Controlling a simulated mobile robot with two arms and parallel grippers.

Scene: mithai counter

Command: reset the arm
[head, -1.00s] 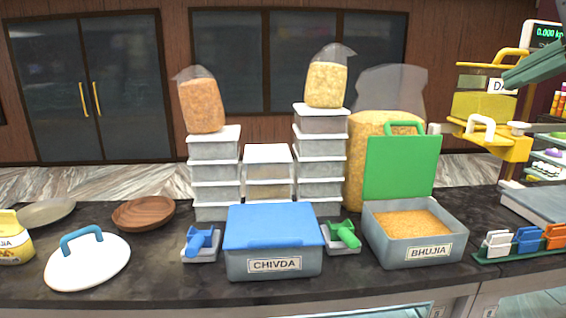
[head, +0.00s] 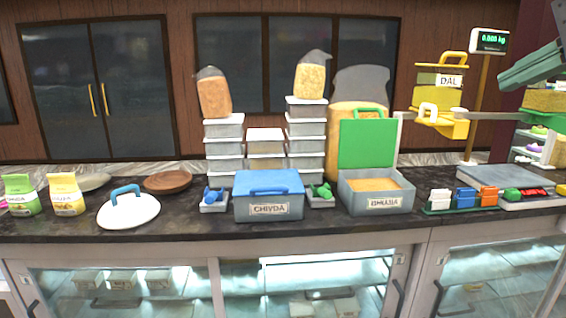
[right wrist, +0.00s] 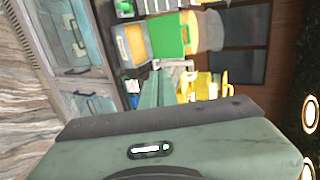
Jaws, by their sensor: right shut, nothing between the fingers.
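My right gripper (head: 502,82) shows at the upper right of the head view as a green-grey shape reaching in from the right edge. It is shut and empty, raised above the right end of the counter, near the yellow DAL container (head: 440,88). The right wrist view shows its green-grey fingers (right wrist: 160,92) together, with nothing held. The counter appears sideways beyond them. My left gripper is not in view.
The dark counter (head: 330,226) holds a blue-lidded CHIVDA box (head: 268,207), an open BHUJIA box (head: 376,201), stacked white-lidded tubs (head: 305,146), a white lid (head: 128,212) and colored clips (head: 464,197). A scale display (head: 490,41) stands at right.

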